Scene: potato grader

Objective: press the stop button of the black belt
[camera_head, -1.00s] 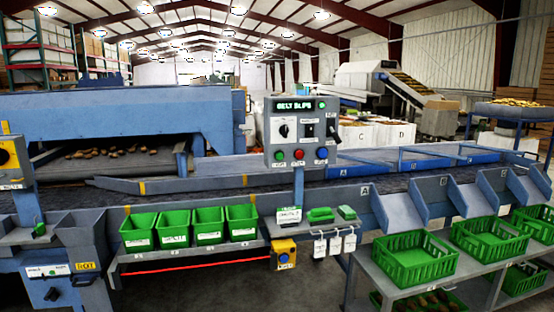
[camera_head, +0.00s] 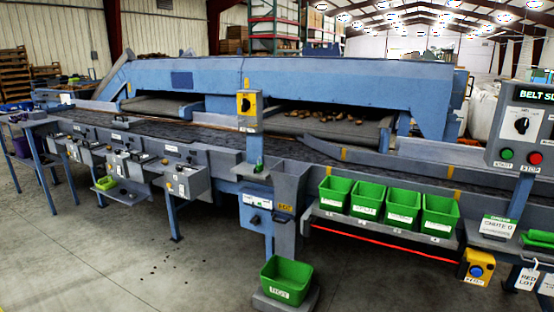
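The black belt (camera_head: 205,139) runs along the front of the blue machine, from the far left toward the right. A yellow box with a dark round knob (camera_head: 246,103) stands on a post mid-picture. A lower yellow box (camera_head: 477,269) has a blue button. Neither gripper is in view.
Several green bins (camera_head: 368,201) sit on a shelf below the belt. A green bin (camera_head: 286,279) stands low in front of the line. Grey chute boxes (camera_head: 188,180) stick out at left. The concrete floor (camera_head: 120,265) at front left is open.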

